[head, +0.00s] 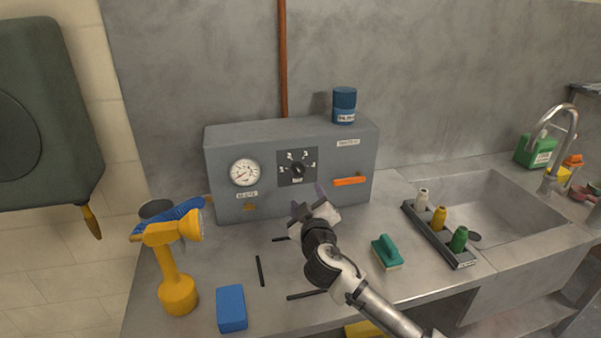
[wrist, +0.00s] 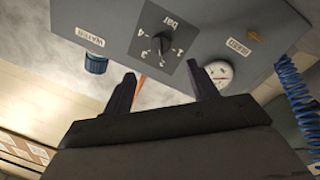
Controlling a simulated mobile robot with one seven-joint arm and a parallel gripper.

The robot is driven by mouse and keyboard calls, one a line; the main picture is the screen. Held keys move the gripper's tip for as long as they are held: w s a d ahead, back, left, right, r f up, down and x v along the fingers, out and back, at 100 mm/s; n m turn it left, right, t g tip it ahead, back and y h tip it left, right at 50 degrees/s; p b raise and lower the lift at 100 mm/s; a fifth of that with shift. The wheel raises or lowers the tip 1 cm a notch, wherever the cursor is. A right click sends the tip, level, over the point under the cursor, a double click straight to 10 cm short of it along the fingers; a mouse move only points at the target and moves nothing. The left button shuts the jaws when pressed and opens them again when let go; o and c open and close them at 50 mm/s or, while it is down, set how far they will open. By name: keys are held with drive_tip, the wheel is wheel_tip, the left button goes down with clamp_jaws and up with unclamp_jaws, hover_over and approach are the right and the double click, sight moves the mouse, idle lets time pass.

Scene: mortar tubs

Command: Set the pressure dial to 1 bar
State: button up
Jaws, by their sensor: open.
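The pressure dial (head: 297,169) is a black knob on a dark square plate with white numbers, on the front of a grey box (head: 225,207). The wrist view shows the dial (wrist: 163,43) turned over, with "bar" and numbers around it; I cannot tell which number the knob points to. A round white gauge (head: 244,172) sits left of the dial; its reading is too small to make out. My gripper (head: 308,198) is open and empty, in front of the box and just below the dial. In the wrist view its two dark fingers (wrist: 162,87) stand apart, clear of the knob.
An orange handle (head: 350,181) is right of the dial. A blue can (head: 344,105) stands on the box. A yellow lamp-like tool (head: 175,275), a blue block (head: 231,308), a green brush (head: 387,251) and a bottle rack (head: 438,233) are on the counter. The sink is right.

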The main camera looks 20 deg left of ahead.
sight(300, 174)
drive_tip(key=p+x, duration=0.3)
drive_tip(key=x, duration=0.9)
drive_tip(key=shift+r+p, duration=0.1)
drive_tip(key=shift+p, duration=0.3)
drive_tip(key=c, duration=1)
drive_tip(key=shift+n, duration=0.3)
drive_tip(key=n+b, duration=0.2)
drive_tip(key=shift+n, duration=0.3)
drive_tip(key=n+b, duration=0.1)
drive_tip(key=n, duration=0.1)
drive_tip(key=shift+n+t+b, duration=0.3)
drive_tip(key=shift+n, duration=0.1)
drive_tip(key=n+y+b, duration=0.1)
drive_tip(key=n, duration=0.5)
drive_tip(key=shift+d+n+b, duration=0.1)
drive_tip(key=shift+n+b, duration=0.2)
drive_tip(key=shift+b, duration=0.1)
